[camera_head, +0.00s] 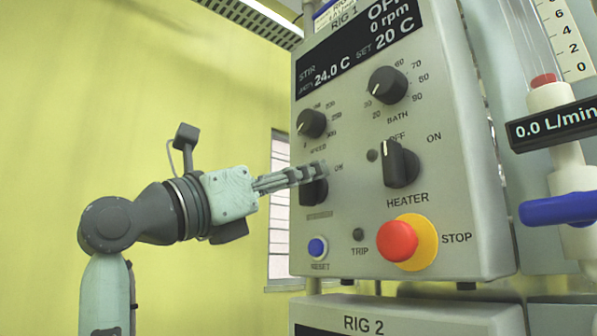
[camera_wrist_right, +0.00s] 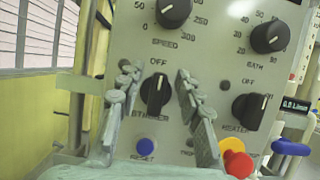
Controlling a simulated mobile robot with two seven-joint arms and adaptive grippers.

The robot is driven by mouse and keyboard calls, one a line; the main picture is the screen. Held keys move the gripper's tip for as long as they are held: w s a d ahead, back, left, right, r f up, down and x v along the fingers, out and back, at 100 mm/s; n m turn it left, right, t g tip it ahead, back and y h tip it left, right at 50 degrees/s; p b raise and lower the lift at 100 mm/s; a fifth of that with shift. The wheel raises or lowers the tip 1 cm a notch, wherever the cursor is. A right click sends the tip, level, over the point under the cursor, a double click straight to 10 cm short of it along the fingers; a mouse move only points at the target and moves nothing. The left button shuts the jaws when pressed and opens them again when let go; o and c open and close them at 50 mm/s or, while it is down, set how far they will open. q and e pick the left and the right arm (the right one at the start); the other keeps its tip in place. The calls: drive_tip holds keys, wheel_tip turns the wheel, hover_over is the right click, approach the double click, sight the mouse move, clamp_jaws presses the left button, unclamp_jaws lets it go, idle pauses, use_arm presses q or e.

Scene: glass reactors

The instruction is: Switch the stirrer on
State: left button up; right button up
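The black stirrer knob (camera_wrist_right: 155,92) sits under the OFF mark in the right wrist view, with its white line pointing up towards OFF. In the head view the knob (camera_head: 314,193) is partly hidden by my right gripper (camera_head: 318,172). In the wrist view my right gripper (camera_wrist_right: 156,77) is open, with one finger on each side of the knob and a gap to each. I cannot tell whether the fingertips touch the panel. The display (camera_head: 362,46) reads OFF and 0 rpm. My left gripper is in neither view.
The speed knob (camera_head: 312,123) is just above, and the bath knob (camera_head: 387,85) and heater knob (camera_head: 401,163) are to the right. A blue reset button (camera_head: 318,247) and a red stop button (camera_head: 397,240) are below. Left of the panel is free room.

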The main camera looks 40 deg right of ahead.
drive_tip(key=shift+c, duration=0.6)
clamp_jaws()
